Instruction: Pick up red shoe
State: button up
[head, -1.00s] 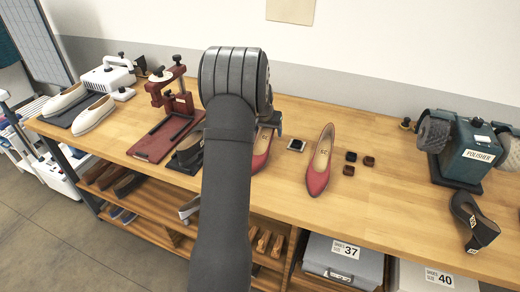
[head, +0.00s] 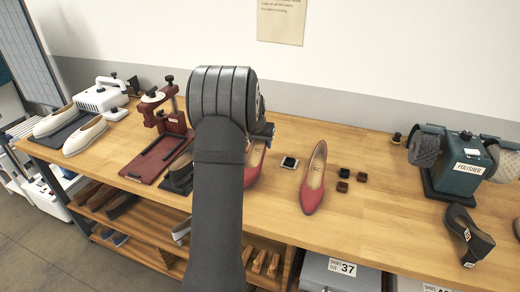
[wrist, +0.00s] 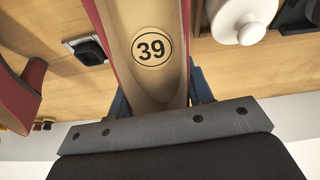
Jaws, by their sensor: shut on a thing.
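A red shoe (head: 254,165) with a tan lining lies partly hidden behind my arm in the head view. In the wrist view this red shoe (wrist: 186,50) shows a round "39" mark inside. My gripper (wrist: 160,100) is shut on it, with a blue finger on each side. The toe and the tips of the fingers are hidden. In the head view only a bit of my gripper (head: 266,131) shows past the wrist. A second red shoe (head: 312,185) stands apart to the right on the bench; part of it shows at the left of the wrist view (wrist: 20,95).
A small square tin (head: 289,163) lies between the red shoes, with small dark blocks (head: 343,180) to the right. A dark red stand (head: 160,150) is at left. A teal polisher (head: 465,165) and a black heeled shoe (head: 468,230) are at right. The wooden bench (head: 395,215) is clear between.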

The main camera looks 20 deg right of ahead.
jog(key=s+d+r, duration=0.5)
jog(key=s+r, duration=0.3)
jog(key=s, duration=0.1)
jog(key=shift+s+d+x, duration=0.1)
jog(key=shift+s+x, duration=0.1)
jog(key=shift+x, duration=1.25)
jog(key=shift+s+d+x, duration=0.1)
jog(key=shift+s+x, duration=0.05)
jog(key=shift+x, duration=1.3)
jog(key=shift+s+x, duration=0.2)
jog(key=shift+x, duration=1.25)
jog(key=shift+f, duration=1.35)
jog(key=shift+r, duration=0.15)
jog(key=shift+r, duration=1.7)
